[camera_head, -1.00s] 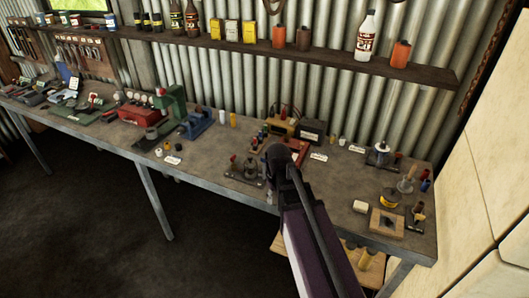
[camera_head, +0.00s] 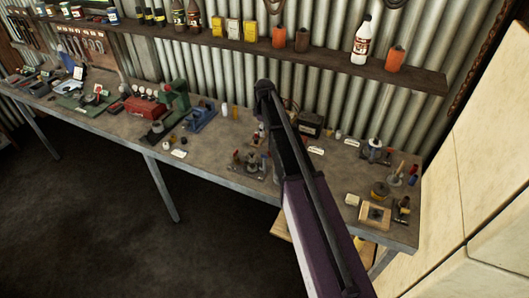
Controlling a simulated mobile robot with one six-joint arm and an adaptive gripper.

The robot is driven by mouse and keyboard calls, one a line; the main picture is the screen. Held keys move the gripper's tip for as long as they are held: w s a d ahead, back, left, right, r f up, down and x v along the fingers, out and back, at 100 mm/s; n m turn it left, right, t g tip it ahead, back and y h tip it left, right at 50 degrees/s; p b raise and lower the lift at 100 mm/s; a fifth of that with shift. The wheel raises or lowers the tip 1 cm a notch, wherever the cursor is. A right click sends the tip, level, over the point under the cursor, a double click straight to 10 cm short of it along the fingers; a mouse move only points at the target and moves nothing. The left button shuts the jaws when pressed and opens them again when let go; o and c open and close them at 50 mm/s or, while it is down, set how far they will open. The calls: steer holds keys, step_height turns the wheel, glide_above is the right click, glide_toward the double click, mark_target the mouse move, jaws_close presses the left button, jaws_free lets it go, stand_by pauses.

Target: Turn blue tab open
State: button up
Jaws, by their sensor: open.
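I cannot make out a tab that is clearly the blue one. Blue things on the workbench (camera_head: 215,168) are a blue vise-like tool (camera_head: 201,115) left of the middle and a small blue piece (camera_head: 411,180) at the right end. These are too small to tell any tab or its position. My dark purple and black arm reaches up from the bottom, across the middle of the bench. My gripper does not show; the arm may hide it and some things behind it.
A green machine (camera_head: 176,101) and a red box (camera_head: 146,108) stand on the left half. A shelf (camera_head: 340,67) with bottles and tins runs along the corrugated wall. Small parts crowd the right end. Pale cabinets (camera_head: 480,190) stand close at right. Dark floor (camera_head: 90,215) is clear at front left.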

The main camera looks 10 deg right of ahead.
mark_target(264, 154)
steer(key=shift+f, duration=0.2)
step_height(264, 154, down, 14)
steer(key=b, duration=1.4)
steer(key=shift+r, duration=0.25)
jaws_close()
stand_by(0.3)
